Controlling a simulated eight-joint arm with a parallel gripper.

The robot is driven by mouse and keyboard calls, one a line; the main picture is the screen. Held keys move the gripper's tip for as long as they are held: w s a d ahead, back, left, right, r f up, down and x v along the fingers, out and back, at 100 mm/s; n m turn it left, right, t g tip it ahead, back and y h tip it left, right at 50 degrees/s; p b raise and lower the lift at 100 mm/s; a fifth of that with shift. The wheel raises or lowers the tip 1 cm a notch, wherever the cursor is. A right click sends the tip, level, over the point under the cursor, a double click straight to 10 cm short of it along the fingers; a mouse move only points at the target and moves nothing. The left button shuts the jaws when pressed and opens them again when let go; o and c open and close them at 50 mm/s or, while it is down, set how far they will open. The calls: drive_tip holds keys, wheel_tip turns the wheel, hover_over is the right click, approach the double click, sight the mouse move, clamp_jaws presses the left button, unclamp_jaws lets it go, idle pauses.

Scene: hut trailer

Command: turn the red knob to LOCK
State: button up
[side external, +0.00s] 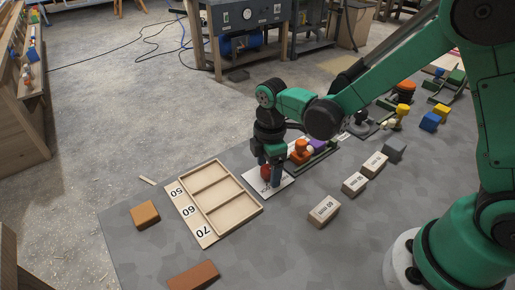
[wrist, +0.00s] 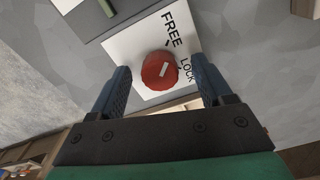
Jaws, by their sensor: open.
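The red knob (wrist: 157,74) sits on a white plate (wrist: 125,48) printed FREE and LOCK. Its white pointer slants up and right in the wrist view, and I cannot tell exactly which mark it lines up with. My gripper (wrist: 160,64) is open, with one blue-grey finger on each side of the knob and a visible gap to both. In the side view my gripper (side external: 271,180) points down over the plate (side external: 254,180), and the knob (side external: 264,171) is partly hidden by the fingers.
A wooden tray (side external: 213,217) marked 50, 60, 70 lies left of the plate. An orange block (side external: 145,214) and a brown block (side external: 193,275) lie near it. Several labelled wooden blocks (side external: 324,210) lie to the right. A fixture with an orange part (side external: 300,151) stands close behind the gripper.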

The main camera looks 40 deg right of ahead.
clamp_jaws()
drive_tip(key=shift+m, duration=0.3)
drive_tip(key=m, duration=0.8)
drive_tip(key=shift+m, duration=0.4)
drive_tip(key=m, duration=0.4)
drive_tip(key=shift+m, duration=2.2)
